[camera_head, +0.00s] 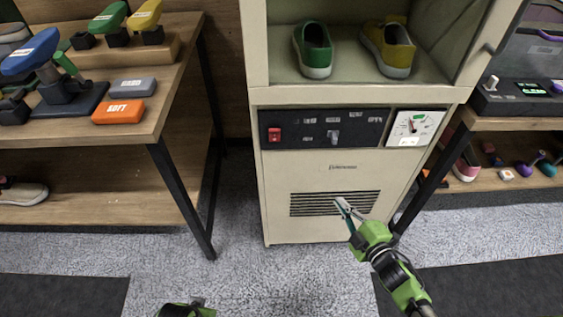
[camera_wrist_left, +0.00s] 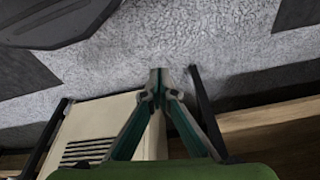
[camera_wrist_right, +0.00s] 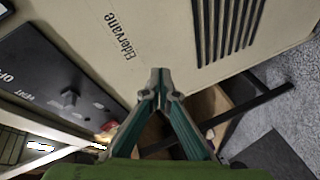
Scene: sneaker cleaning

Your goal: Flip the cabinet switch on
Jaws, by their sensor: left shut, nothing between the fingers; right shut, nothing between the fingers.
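The cream cabinet (camera_head: 280,190) stands in the middle of the head view, with a black control panel (camera_head: 350,128) below its open chamber. A red switch (camera_head: 274,135) is at the panel's left end, and a grey knob (camera_head: 334,137) is near its middle. The right wrist view shows part of the panel with the knob (camera_wrist_right: 70,98). My right gripper (camera_head: 343,206) is shut and empty in front of the vent grille, below the panel and apart from the switch. My left gripper (camera_wrist_left: 160,78) is shut and empty; only a bit of its arm shows at the head view's bottom edge.
A green shoe (camera_head: 314,50) and a yellow shoe (camera_head: 390,47) stand inside the cabinet chamber. A white gauge (camera_head: 414,128) is right of the panel. A wooden table (camera_head: 160,105) with brushes stands left, and another shelf (camera_head: 520,180) stands right. The carpet in front is clear.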

